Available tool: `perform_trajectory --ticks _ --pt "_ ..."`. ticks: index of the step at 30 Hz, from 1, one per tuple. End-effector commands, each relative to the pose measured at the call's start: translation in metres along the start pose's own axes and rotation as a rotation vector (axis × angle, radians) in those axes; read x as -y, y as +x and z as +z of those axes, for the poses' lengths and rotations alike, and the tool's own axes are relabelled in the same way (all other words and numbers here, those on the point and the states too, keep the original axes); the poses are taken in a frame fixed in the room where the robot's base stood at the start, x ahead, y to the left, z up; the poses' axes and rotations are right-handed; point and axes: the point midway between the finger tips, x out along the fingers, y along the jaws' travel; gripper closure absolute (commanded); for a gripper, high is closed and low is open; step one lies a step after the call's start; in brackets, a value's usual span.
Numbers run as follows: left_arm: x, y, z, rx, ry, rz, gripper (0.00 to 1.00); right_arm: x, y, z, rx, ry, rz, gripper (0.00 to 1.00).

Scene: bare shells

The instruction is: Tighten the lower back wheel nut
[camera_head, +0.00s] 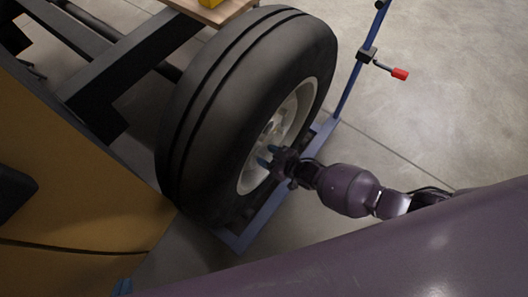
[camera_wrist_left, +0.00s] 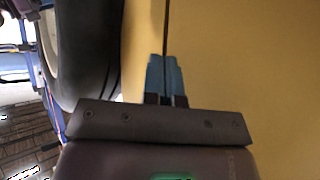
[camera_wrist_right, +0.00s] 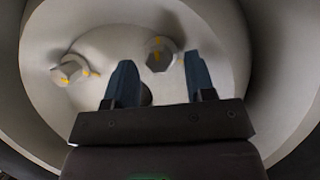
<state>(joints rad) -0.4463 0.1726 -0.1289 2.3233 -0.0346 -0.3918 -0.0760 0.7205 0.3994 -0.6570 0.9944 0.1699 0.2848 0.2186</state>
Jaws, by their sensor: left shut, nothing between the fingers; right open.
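The black-tyred wheel (camera_head: 200,110) stands upright with a pale rim (camera_head: 308,95). My right gripper (camera_head: 266,155) is open in front of the rim. In the right wrist view, one grey wheel nut with yellow marks (camera_wrist_right: 161,54) shows between and beyond the open fingers (camera_wrist_right: 158,62). A second marked nut (camera_wrist_right: 70,70) sits to the left. A dark round part (camera_wrist_right: 146,95) is partly hidden by the left finger. I cannot tell which nut is the lower back one. My left gripper (camera_head: 122,287) is shut and empty; its fingers (camera_wrist_left: 165,75) are before a yellow panel.
A yellow body panel (camera_head: 80,170) is left of the wheel. A blue stand (camera_head: 255,222) runs along the wheel's foot, with a blue post and a red-handled lever (camera_head: 399,74). A wooden board (camera_head: 215,12) is above the tyre. Concrete floor (camera_head: 450,100) is clear at right.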

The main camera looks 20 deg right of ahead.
Motion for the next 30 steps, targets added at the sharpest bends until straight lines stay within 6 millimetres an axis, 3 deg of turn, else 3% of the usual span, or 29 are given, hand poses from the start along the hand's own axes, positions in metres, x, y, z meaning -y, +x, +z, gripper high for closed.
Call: perform_trajectory --ticks 6,14,24,30 --pt "-0.0006 0.0038 -0.0037 -0.012 0.012 0.003 1.0 0.0003 0.0122 0.0006 0.001 0.0 0.0 0.5" --pt "0.0 0.0043 -0.0063 -0.018 0.014 0.003 1.0 -0.0003 0.0131 -0.0013 -0.001 -0.001 0.001 0.5" --pt "0.0002 0.0014 -0.0015 -0.005 0.014 0.002 1.0 -0.0003 0.0127 -0.001 -0.001 -0.001 0.0 0.99" --pt "-0.0002 0.0002 0.0033 0.007 0.014 0.002 1.0 -0.0005 0.0127 -0.0002 0.0 0.01 -0.004 0.99"
